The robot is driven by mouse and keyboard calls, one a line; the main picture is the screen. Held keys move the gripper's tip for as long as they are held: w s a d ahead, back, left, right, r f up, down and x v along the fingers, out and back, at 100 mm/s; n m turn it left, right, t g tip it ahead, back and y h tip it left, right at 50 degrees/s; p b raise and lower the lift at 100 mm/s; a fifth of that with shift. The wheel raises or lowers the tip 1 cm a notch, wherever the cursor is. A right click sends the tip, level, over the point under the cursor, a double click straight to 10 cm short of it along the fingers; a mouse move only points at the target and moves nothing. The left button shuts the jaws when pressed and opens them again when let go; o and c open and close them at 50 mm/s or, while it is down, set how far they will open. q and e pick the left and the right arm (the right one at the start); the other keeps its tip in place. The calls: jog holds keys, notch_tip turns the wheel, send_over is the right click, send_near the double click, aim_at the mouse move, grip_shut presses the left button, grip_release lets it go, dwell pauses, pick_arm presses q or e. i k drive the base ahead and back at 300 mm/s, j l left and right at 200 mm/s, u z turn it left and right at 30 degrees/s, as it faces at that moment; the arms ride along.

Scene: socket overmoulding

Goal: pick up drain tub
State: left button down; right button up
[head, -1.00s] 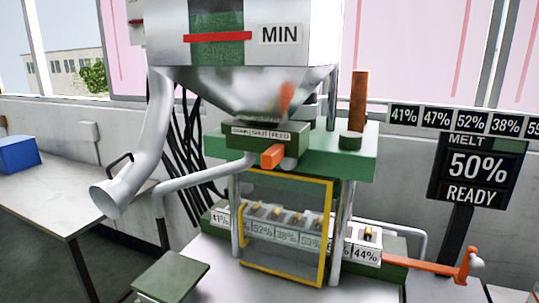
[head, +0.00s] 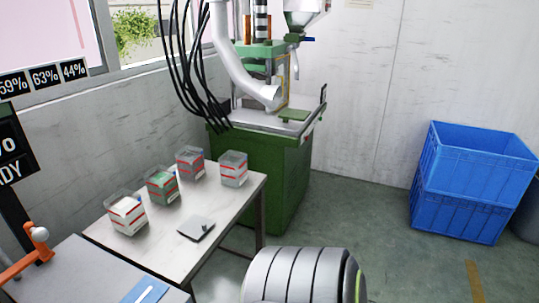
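Several clear box-shaped tubs with red bands stand on a small table. One holds pale material (head: 127,217), one green (head: 162,188) and one grey (head: 190,164). Another tub (head: 233,170) stands apart at the table's right corner and looks clear or greyish; its contents are hard to make out. No label tells me which one is the drain tub. Neither of my grippers is in view.
The table (head: 150,258) also holds a flat grey plate (head: 196,228) with a small knob. Behind it stands a green machine (head: 262,170) with a curved white chute (head: 240,67). Stacked blue crates (head: 465,205) stand at the right. Open floor lies between.

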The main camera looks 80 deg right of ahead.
aim_at(232, 165)
jog(key=z, duration=2.15)
jog(key=i+l+u, duration=0.2)
jog(key=u, duration=0.25)
jog(key=i+l+u, duration=0.15)
jog(key=l+u, duration=0.3)
jog(key=i+l+u, duration=0.1)
jog(key=l, duration=0.5)
jog(key=i+l+u, duration=0.15)
jog(key=l, duration=0.45)
jog(key=i+l+u, duration=0.1)
jog(key=l, duration=0.5)
jog(key=i+l+u, duration=0.1)
jog(key=l, duration=0.5)
